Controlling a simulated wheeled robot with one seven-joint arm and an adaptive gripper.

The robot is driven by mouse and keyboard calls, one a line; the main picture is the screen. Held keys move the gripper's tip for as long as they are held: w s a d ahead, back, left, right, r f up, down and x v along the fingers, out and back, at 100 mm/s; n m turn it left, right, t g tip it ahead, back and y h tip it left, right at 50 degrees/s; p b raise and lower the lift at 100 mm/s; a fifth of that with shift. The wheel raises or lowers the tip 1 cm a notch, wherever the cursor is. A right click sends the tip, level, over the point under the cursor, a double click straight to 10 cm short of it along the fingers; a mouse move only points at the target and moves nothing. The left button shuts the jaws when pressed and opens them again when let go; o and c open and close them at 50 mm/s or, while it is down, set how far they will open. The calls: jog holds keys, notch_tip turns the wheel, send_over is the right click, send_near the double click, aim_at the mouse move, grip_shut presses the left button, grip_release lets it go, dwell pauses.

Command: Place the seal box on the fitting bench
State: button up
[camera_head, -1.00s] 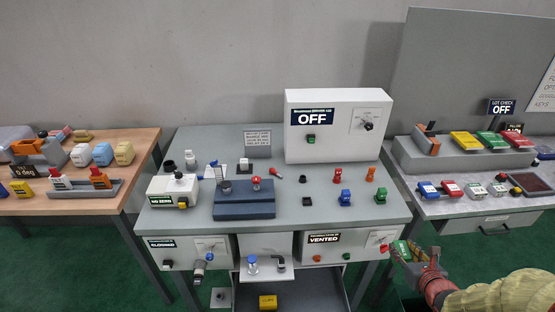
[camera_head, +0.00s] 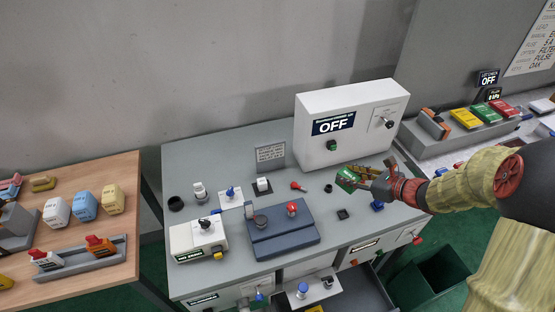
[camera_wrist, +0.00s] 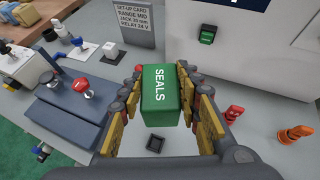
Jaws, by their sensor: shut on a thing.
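The seal box is green with the word SEALS on it (camera_wrist: 160,95). My gripper (camera_head: 368,182) is shut on it, with a yellow-padded finger on each side in the wrist view. The box (camera_head: 347,179) is held above the right part of the grey middle bench (camera_head: 225,150), in front of the white OFF cabinet. In the wrist view a small dark square socket (camera_wrist: 156,144) lies on the bench surface below the box. No sign naming the fitting bench is readable.
The white OFF cabinet (camera_head: 350,118) stands at the back of the middle bench. A blue fixture with a red knob (camera_head: 282,230) is left of my gripper. An orange part (camera_wrist: 294,134) and a red part (camera_wrist: 233,114) stand right. A wooden table (camera_head: 125,178) is far left.

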jog(key=b+x, duration=0.1)
jog(key=x, duration=0.9)
jog(key=s+f+b+x, duration=0.1)
jog(key=x, duration=0.4)
jog(key=shift+w+a+f+b, duration=0.15)
jog(key=shift+a+f+b, duration=0.05)
jog(key=shift+a+b, duration=0.2)
jog(key=shift+w+a+f, duration=0.15)
jog(key=shift+a+f, duration=0.1)
jog(key=shift+f, duration=0.05)
jog(key=shift+w+a+f+b, duration=0.15)
jog(key=shift+f+b, duration=0.3)
jog(key=shift+f, duration=1.3)
jog(key=shift+f, duration=0.2)
jog(key=o, duration=1.1)
jog(key=shift+c, duration=0.2)
jog(key=shift+o, duration=0.7)
jog(key=shift+r, duration=0.15)
